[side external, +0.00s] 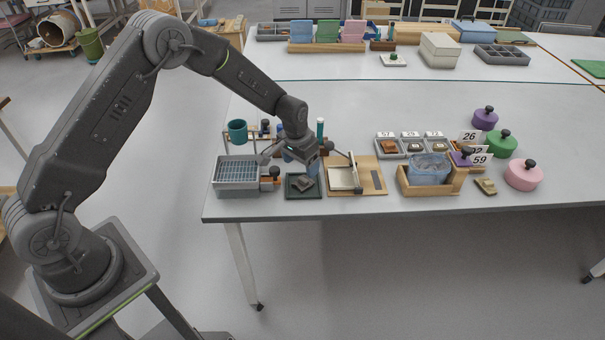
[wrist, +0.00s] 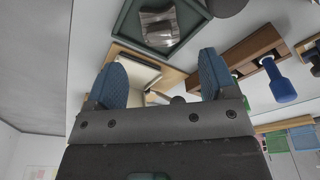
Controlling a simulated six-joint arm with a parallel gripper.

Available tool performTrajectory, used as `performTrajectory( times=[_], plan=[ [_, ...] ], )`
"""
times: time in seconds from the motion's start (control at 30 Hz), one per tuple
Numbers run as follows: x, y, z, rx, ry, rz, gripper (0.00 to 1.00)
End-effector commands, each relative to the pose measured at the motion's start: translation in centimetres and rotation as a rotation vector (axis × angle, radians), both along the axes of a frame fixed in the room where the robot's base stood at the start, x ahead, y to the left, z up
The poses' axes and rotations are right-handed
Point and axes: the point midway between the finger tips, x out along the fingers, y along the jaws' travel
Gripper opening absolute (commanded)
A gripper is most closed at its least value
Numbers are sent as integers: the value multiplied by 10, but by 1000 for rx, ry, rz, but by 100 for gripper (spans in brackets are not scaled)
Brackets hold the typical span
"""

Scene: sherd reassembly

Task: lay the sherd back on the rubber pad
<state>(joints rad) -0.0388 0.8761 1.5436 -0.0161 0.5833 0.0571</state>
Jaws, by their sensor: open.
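The sherd (side external: 306,182) is a small grey-brown piece lying in a dark green, raised-edged square that looks like the rubber pad (side external: 290,193), near the table's front edge. In the wrist view the sherd (wrist: 158,26) shows pale grey and shiny inside the green square (wrist: 126,24). My gripper (side external: 308,166) is above and slightly behind the sherd. In the wrist view my gripper (wrist: 162,62) has its two blue fingers wide apart with nothing between them. The sherd lies beyond the fingertips, apart from them. The exact gap in height cannot be told.
A grey bin with a blue grid (side external: 237,175) stands left of the pad. A wooden board with a cream block (side external: 343,178) stands close on the right. Further right is a wooden holder with a clear blue tub (side external: 429,170). A teal cup (side external: 237,131) stands behind.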

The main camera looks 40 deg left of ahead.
Motion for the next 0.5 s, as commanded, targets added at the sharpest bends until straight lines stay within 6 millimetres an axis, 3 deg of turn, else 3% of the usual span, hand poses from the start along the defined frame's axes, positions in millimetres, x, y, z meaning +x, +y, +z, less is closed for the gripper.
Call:
performTrajectory(
  times=[0.2, 0.5],
  plan=[
    [-5, 0, 40, 0, -2, 0, 78],
    [-8, 0, 57, 0, 1, 0, 78]
  ],
)
